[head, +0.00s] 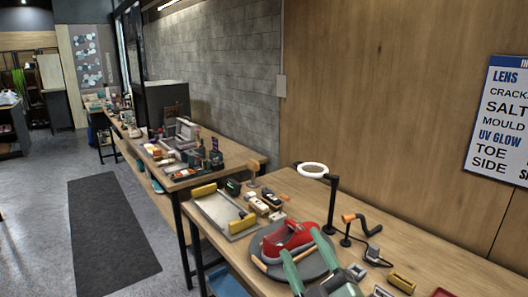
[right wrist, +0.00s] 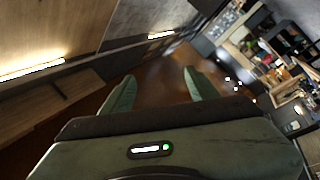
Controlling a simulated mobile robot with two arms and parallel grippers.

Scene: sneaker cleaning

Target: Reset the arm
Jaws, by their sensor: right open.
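My right gripper (head: 307,259) shows at the lower middle of the head view, with two green fingers spread apart. It stands over or in front of a red sneaker (head: 288,240) on a round grey stand (head: 258,247) on the near workbench. I cannot tell the gap between them. In the right wrist view the two green fingers (right wrist: 156,92) are wide apart with nothing between them. My left gripper is in neither view.
The near wooden bench (head: 296,187) carries a tray with yellow clamps (head: 215,212), a ring lamp (head: 313,170), an orange-handled crank (head: 362,224) and small boxes at the right. A second bench (head: 240,156) stands behind. The floor beside the dark mat (head: 110,235) is clear.

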